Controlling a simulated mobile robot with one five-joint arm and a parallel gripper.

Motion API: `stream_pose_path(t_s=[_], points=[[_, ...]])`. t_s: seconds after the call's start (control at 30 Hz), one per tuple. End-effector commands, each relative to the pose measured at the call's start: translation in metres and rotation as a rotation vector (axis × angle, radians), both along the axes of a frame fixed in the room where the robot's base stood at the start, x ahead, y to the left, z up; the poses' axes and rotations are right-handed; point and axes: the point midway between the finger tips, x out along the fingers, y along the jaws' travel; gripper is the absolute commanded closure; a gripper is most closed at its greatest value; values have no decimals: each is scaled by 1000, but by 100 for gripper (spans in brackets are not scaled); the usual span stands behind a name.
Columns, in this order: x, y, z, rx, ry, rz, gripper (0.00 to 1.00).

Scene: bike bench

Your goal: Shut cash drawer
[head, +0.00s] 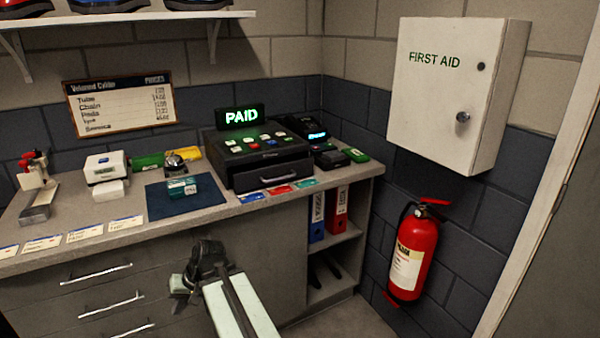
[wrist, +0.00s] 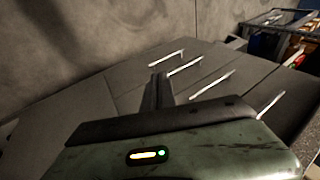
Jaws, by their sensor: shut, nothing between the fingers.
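The black cash register (head: 250,146) stands on the counter against the back wall, with a lit green PAID sign (head: 241,117) on top. Its cash drawer (head: 272,177) is at the bottom front, with a grey handle on a dark face. My gripper (head: 208,258) is shut and empty in front of the lower cabinet, below and in front of the register. In the wrist view, the shut fingers (wrist: 159,90) point at the cabinet front. The register is not visible there.
The counter (head: 150,222) holds a blue mat (head: 158,203), price cards, a bell (head: 176,163) and a card terminal (head: 306,128). Cabinet drawers with bar handles (head: 112,305) are below. A fire extinguisher (head: 413,250) and first aid box (head: 455,90) hang at right.

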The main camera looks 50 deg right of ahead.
Motion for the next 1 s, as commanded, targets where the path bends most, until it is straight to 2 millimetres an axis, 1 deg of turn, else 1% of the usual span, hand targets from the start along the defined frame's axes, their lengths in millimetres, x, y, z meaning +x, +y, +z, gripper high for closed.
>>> stream_pose_path(t_s=[0.03, 0.07, 0.1, 0.17, 0.2, 0.27, 0.3, 0.37, 0.4, 0.43, 0.5, 0.53, 0.6, 0.67, 0.77, 0.87, 1.0], points=[[8, -45, 23, 82, -90, -127, 100], [13, -71, 37, 132, -150, -202, 100], [16, -108, 56, 194, -232, -302, 100], [13, -168, 88, 281, -360, -459, 100], [5, -211, 109, 333, -446, -565, 100], [-15, -275, 140, 400, -574, -718, 100], [-33, -315, 160, 441, -655, -813, 100], [-64, -369, 185, 489, -765, -939, 100], [-84, -397, 198, 515, -827, -1009, 100], [-98, -416, 206, 531, -867, -1054, 100], [-126, -447, 221, 560, -940, -1133, 100], [-135, -457, 225, 568, -963, -1158, 100], [-149, -470, 231, 583, -999, -1194, 100], [-155, -476, 233, 588, -1012, -1208, 100], [-154, -477, 234, 590, -1015, -1211, 100], [-147, -479, 233, 590, -1013, -1208, 100], [-124, -489, 233, 591, -1011, -1205, 100]])
